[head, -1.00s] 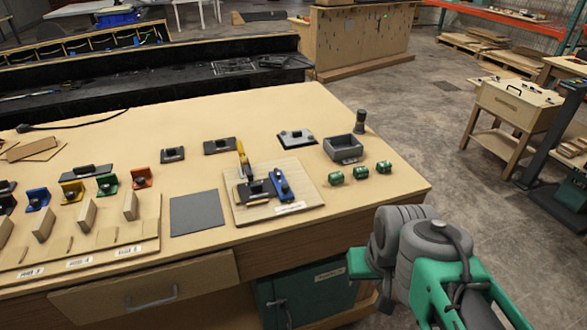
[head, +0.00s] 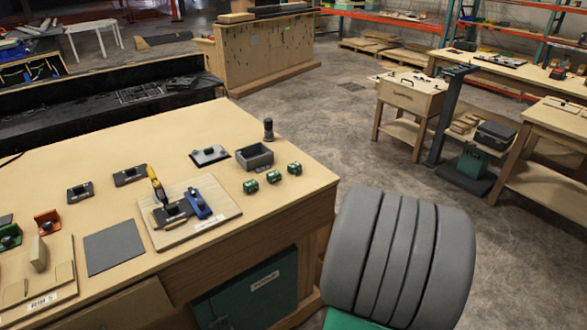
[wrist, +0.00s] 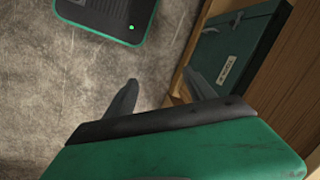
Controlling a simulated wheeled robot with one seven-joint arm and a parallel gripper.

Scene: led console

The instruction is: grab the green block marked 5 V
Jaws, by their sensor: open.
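Three small green blocks stand in a row near the right end of the wooden workbench (head: 215,265) in the head view: a left one (head: 250,186), a middle one (head: 274,176) and a right one (head: 294,168). Their markings are too small to read, so I cannot tell which is 5 V. My gripper (wrist: 162,88) shows in the wrist view with its two dark fingers apart and nothing between them. It points down toward the concrete floor beside the bench's side, away from the blocks. In the head view the gripper is not visible.
A grey open box (head: 254,157) and a dark upright cylinder (head: 268,130) stand behind the blocks. A wooden board with a yellow-handled and a blue part (head: 225,211) lies left of them. A green cabinet (wrist: 222,60) sits under the bench.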

